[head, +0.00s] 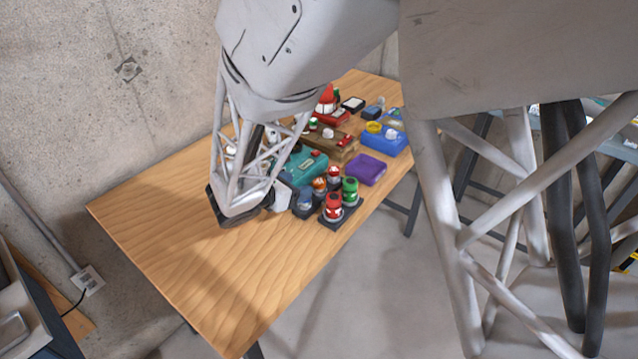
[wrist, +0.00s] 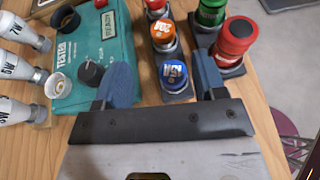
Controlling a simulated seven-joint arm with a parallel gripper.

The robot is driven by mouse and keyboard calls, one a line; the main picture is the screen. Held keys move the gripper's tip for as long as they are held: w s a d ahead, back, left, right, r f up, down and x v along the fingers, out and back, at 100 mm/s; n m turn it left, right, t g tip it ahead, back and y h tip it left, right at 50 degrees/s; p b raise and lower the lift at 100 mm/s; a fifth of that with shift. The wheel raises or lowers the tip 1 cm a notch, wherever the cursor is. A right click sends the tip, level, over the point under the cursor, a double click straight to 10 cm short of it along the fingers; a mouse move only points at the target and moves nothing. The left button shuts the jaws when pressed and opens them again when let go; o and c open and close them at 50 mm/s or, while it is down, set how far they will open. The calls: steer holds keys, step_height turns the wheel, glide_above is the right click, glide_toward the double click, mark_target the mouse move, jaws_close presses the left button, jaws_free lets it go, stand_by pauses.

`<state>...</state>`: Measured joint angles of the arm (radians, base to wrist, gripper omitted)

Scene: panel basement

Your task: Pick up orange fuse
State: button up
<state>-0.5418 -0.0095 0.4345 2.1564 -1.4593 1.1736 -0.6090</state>
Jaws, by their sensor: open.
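The orange fuse (wrist: 163,34) stands upright in a dark holder in the wrist view, just beyond a blue fuse (wrist: 173,74). In the head view the orange fuse (head: 320,184) shows small among the other fuses. My gripper (wrist: 164,84) is open, with its two blue-grey fingers apart. The blue fuse shows between the fingers, and the orange fuse lies past their tips. Nothing is held. In the head view my gripper (head: 284,196) is low over the table at the left side of the fuse group, its fingers partly hidden by the arm.
A red fuse (wrist: 236,37) and a green fuse (wrist: 211,12) stand right of the orange one. A teal tester (wrist: 95,55) lies left, with white bulbs (wrist: 18,68) beyond it. A purple box (head: 366,169) sits near the table edge. The wooden table (head: 170,235) is clear at the front left.

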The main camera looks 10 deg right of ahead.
mark_target(317, 184)
steer(key=shift+x, duration=1.15)
steer(key=shift+x, duration=2.5)
steer(key=shift+s+d+f, duration=0.1)
steer(key=shift+f, duration=0.1)
steer(key=shift+s+f, duration=0.1)
steer(key=shift+f, duration=0.05)
steer(key=c, duration=1)
